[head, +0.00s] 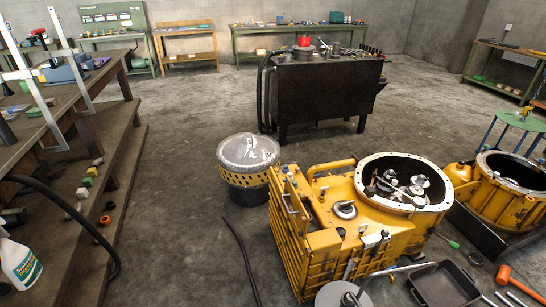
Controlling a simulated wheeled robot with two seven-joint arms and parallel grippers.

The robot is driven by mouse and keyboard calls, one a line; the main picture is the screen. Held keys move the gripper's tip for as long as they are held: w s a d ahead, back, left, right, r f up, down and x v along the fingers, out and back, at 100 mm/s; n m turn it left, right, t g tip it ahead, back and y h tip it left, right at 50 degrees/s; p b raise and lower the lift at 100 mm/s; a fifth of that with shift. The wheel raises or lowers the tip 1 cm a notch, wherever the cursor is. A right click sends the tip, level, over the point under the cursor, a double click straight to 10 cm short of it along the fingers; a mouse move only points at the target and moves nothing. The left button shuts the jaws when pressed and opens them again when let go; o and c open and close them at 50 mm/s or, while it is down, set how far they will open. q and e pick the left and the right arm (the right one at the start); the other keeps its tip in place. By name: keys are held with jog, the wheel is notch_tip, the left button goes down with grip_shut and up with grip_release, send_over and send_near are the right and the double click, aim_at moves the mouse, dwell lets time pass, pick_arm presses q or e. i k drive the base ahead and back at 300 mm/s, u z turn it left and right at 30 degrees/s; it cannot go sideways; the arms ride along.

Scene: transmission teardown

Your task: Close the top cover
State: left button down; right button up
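A yellow transmission housing (385,238) stands on the floor at centre right. Its round flanged opening (375,160) faces up uncovered, and metal shafts and gear parts (400,188) show inside. A ribbed yellow panel (291,250) forms its left side. I cannot tell for certain which part is the top cover. A grey disc (333,294) with a rod shows at the bottom edge, partly cut off. Neither of my grippers is in view.
A yellow and black drum (243,182) with a translucent top stands behind the housing. A second open yellow casing (497,200) is at right. A black tray (445,286) and an orange mallet (518,283) lie in front. A cluttered stepped bench (115,160) fills the left; the floor between is mostly clear.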

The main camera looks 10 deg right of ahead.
aim_at(296, 206)
jog(key=u, duration=1.05)
jog(key=i, duration=1.85)
jog(key=z, duration=2.1)
